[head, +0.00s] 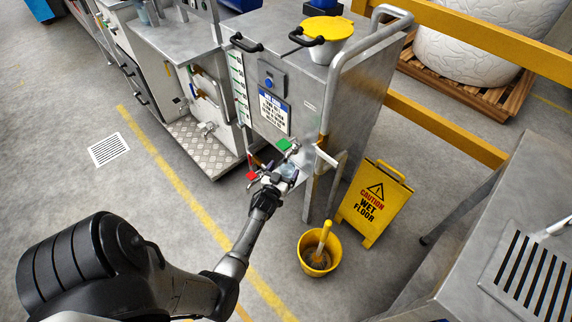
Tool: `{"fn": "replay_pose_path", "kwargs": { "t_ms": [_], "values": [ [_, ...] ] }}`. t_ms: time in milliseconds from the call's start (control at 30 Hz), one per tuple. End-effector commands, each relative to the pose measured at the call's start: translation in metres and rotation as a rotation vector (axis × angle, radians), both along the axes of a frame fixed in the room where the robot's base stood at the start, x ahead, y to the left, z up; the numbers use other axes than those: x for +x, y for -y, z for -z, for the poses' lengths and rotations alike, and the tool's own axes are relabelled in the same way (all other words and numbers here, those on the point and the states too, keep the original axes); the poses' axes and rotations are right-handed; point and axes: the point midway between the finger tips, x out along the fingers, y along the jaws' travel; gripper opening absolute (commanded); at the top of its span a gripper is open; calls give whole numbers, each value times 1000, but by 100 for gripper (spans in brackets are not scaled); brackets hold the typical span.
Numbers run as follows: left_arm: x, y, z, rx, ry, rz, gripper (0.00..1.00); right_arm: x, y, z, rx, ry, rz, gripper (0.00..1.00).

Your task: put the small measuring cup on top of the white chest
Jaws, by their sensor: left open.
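My left gripper (274,174) reaches in at the front of a grey metal cabinet (300,75), near its lower front edge. It is open. A small clear, bluish cup-like thing (289,171) shows right at its fingers; it may be the small measuring cup, but it is too small to be sure. I cannot tell whether the fingers touch it. A red part (252,175) and a green part (284,144) show beside the gripper. I cannot clearly make out a white chest. My right gripper is not in view.
A white tub with a yellow lid (328,28) stands on the cabinet. A metal rail (335,75) runs along its right side. A yellow bucket (320,252) and a wet-floor sign (374,200) stand on the floor. A steel bench (500,210) is at right.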

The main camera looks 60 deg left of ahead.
Motion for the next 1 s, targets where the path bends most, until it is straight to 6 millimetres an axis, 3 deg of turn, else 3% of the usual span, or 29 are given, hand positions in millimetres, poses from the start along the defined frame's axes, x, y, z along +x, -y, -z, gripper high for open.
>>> {"fn": "replay_pose_path", "kwargs": {
  "t_ms": [33, 100, 500, 767, 1000],
  "values": [
    [-10, 8, -6, -4, -3, 0, 92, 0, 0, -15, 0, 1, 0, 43],
    [-21, 18, -6, -4, -3, 0, 92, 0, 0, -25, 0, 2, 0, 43],
    [-77, 57, -2, -1, -2, 0, 92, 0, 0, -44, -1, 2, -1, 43],
    [-89, 65, -5, 0, -19, 1, 92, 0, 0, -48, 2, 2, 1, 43],
    [-80, 73, -35, -36, -219, 36, 92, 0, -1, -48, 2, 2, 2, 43]
  ]
}}
